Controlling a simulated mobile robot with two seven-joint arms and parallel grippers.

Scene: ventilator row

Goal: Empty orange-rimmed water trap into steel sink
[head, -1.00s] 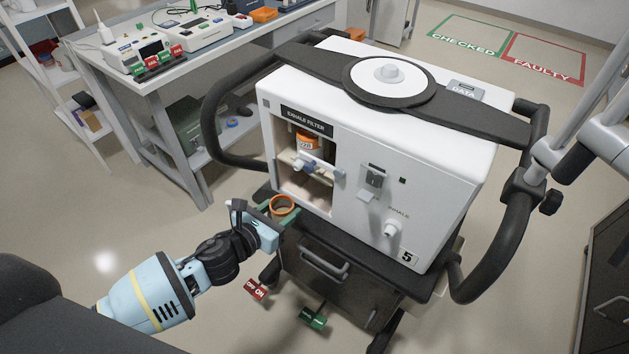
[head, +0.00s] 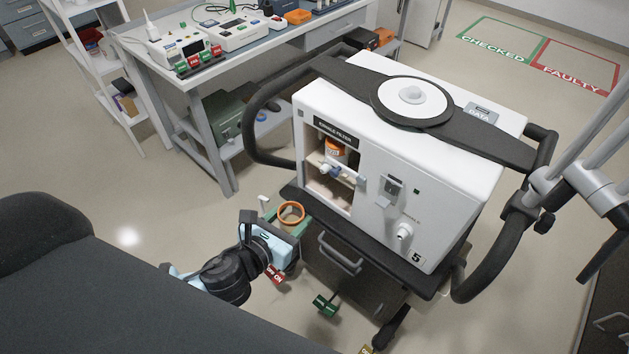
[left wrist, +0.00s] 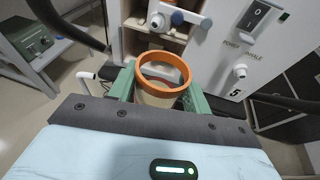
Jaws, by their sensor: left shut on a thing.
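The orange-rimmed water trap (head: 291,213) is a round cup with an orange rim and open top, roughly upright. My left gripper (head: 284,222) is shut on it, in front of the ventilator's lower left. In the left wrist view the trap (left wrist: 162,70) sits between the green fingers of the left gripper (left wrist: 160,92). Its lower part is hidden by the gripper, and I cannot tell its contents. The white ventilator (head: 440,150), marked 5, has an open exhale filter bay with an orange-banded filter (head: 336,150) inside. The steel sink and my right gripper are not in view.
The ventilator's cart (head: 352,272) has black curved handles (head: 262,125) at its sides. A workbench (head: 215,62) with devices stands at the back left, beside a white shelf (head: 88,70). Green (head: 324,305) and red tags hang low near the cart. Floor at left is clear.

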